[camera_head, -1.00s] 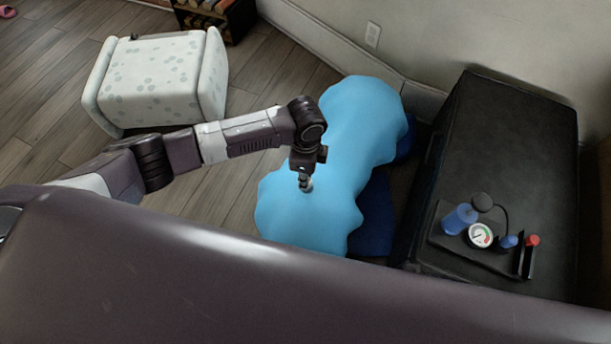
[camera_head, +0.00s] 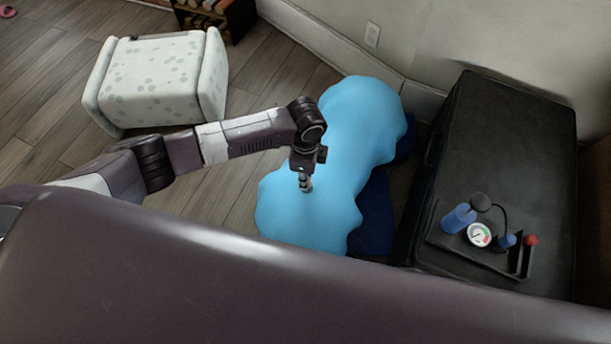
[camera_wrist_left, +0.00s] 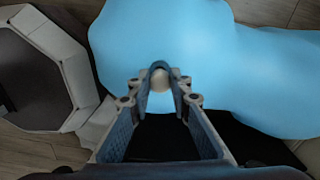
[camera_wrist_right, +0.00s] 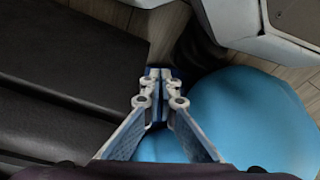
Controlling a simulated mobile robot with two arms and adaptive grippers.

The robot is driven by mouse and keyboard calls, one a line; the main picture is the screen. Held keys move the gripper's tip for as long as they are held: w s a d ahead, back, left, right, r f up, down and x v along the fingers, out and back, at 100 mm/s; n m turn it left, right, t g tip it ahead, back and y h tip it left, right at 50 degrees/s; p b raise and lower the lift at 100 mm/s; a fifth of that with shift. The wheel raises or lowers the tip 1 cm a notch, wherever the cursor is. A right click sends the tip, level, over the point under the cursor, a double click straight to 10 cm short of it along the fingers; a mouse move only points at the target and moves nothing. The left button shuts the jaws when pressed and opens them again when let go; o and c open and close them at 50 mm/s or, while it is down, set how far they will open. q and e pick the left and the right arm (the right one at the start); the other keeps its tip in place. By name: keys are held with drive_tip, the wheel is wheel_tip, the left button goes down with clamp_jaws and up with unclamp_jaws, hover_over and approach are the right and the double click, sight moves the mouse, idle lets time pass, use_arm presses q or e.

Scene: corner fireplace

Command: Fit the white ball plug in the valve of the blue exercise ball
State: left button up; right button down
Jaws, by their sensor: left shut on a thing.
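The blue exercise ball (camera_head: 350,130) is a soft, lumpy light-blue shape on the floor in the head view. My left gripper (camera_head: 305,187) points down at its near part. In the left wrist view, my left gripper (camera_wrist_left: 160,72) is shut on the small round off-white ball plug (camera_wrist_left: 160,82), with the ball (camera_wrist_left: 230,60) behind it. The valve cannot be made out; the fingers cover that spot. I cannot tell whether the plug touches the ball. My right gripper (camera_wrist_right: 158,76) has its fingertips together, with nothing visible between them, beside the ball (camera_wrist_right: 245,120).
A black box (camera_head: 510,120) stands right of the ball. On it lie a pump kit with a round gauge (camera_head: 479,234) and a blue cylinder (camera_head: 458,219). A dark blue cloth-like thing (camera_head: 373,225) lies beside the ball. A spotted white ottoman (camera_head: 155,85) stands back left.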

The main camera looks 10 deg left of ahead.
drive_tip(key=shift+f, duration=0.15)
idle(0.6)
drive_tip(key=shift+f, duration=0.15)
drive_tip(key=shift+s+f, duration=0.2)
drive_tip(key=shift+f, duration=0.15)
drive_tip(key=shift+d+f, duration=0.1)
drive_tip(key=shift+f, duration=0.1)
use_arm(q)
drive_tip(key=shift+p, duration=0.3)
use_arm(e)
drive_tip(key=shift+f, duration=0.1)
drive_tip(key=shift+s+f, duration=0.5)
use_arm(q)
drive_tip(key=shift+f, duration=0.1)
use_arm(e)
drive_tip(key=shift+r, duration=0.15)
